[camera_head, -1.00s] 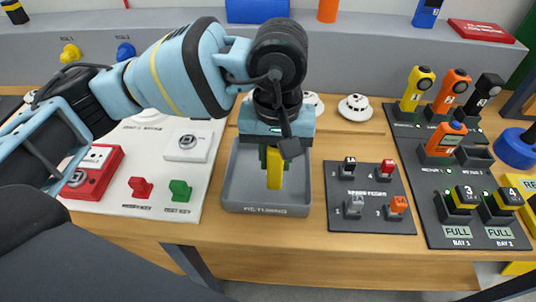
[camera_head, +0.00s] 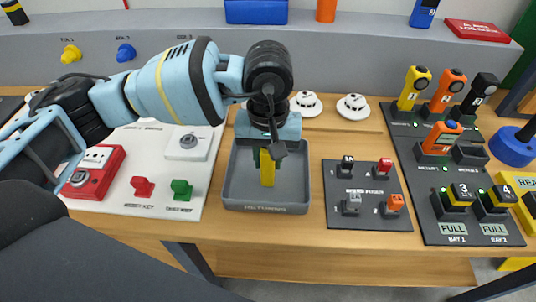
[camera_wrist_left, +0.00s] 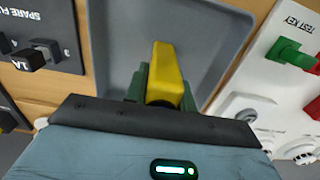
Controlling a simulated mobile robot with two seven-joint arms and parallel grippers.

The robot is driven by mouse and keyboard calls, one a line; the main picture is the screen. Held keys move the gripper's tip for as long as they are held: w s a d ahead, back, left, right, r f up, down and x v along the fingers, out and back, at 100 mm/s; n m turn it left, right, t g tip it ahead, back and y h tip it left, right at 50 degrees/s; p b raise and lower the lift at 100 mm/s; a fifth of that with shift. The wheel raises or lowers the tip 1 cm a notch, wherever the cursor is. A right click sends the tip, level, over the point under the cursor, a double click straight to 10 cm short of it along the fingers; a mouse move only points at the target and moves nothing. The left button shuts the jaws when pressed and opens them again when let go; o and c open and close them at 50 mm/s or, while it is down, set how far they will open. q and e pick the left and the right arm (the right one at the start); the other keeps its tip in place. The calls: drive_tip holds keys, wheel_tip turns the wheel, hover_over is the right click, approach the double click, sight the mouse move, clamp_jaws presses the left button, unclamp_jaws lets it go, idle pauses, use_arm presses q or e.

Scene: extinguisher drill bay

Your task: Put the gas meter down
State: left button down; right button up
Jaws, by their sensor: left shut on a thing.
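The gas meter, yellow (camera_head: 267,172), hangs upright in my left gripper (camera_head: 265,157), over the grey tray (camera_head: 231,190) with raised walls and a label on its front edge. The gripper's green fingers are shut on the meter. The wrist view also shows the yellow meter (camera_wrist_left: 167,75) between the fingers, with the grey tray (camera_wrist_left: 110,35) beneath. I cannot tell whether the meter touches the tray floor. My right gripper is not in view.
Left of the tray is a white panel (camera_head: 150,165) with red and green keys. Right of it are a dark spare-fuse board (camera_head: 340,220) and a charger board (camera_head: 440,235) with several devices. White round detectors (camera_head: 353,107) stand behind. The tray's right side is clear.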

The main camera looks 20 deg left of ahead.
use_arm(q)
drive_tip(key=shift+f, duration=0.1)
drive_tip(key=c, duration=1.6)
unclamp_jaws()
drive_tip(key=shift+f, duration=0.1)
drive_tip(key=o, duration=0.4)
drive_tip(key=shift+o, duration=0.2)
wheel_tip(320, 180, up, 12)
drive_tip(key=shift+r+b, duration=0.2)
drive_tip(key=shift+b, duration=0.15)
